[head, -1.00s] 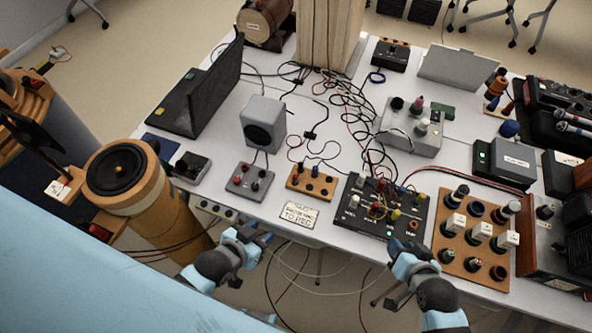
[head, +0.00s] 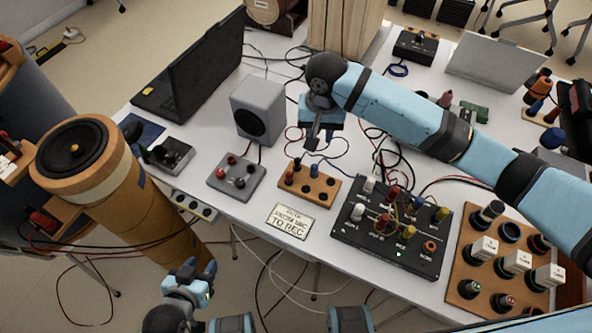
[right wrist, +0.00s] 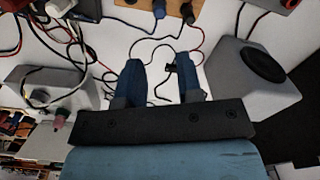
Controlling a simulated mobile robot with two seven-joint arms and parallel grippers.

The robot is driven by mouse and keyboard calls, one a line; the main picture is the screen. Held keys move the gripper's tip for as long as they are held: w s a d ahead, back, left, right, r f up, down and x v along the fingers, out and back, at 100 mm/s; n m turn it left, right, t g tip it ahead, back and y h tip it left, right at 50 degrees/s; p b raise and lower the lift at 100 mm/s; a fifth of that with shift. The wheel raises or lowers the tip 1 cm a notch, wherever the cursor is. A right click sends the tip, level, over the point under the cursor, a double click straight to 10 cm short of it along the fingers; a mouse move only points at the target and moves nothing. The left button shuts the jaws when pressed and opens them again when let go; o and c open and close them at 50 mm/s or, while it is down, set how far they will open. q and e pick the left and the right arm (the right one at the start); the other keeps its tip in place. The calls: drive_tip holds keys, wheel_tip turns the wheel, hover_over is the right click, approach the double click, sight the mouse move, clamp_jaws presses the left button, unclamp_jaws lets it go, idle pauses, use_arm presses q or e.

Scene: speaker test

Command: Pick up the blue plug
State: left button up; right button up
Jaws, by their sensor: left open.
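A blue plug (head: 314,170) stands upright in the small wooden block (head: 320,193) on the table; it also shows at the top edge of the right wrist view (right wrist: 188,14). My right gripper (head: 318,134) hangs over the table just behind the block, apart from the plug. In the right wrist view its two blue fingers (right wrist: 159,66) are spread with nothing held between them; thin cables lie below. My left gripper (head: 199,270) is open and empty, low in front of the table beside the brown cylinder.
A grey speaker (head: 258,108) stands left of my right gripper. A black panel (head: 345,232) with several plugs and a wooden board (head: 462,290) with white-labelled parts lie to the right. Loose cables cover the middle. A label card (head: 291,221) lies before the block.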

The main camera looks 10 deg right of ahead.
hover_over(315, 166)
drive_tip(key=f, duration=0.7)
drive_tip(key=shift+w+d+f+b, duration=0.1)
drive_tip(key=shift+w+f+b, duration=0.1)
drive_tip(key=shift+b, duration=0.15)
drive_tip(key=shift+s+f, duration=0.15)
drive_tip(key=shift+f, duration=2.95)
clamp_jaws()
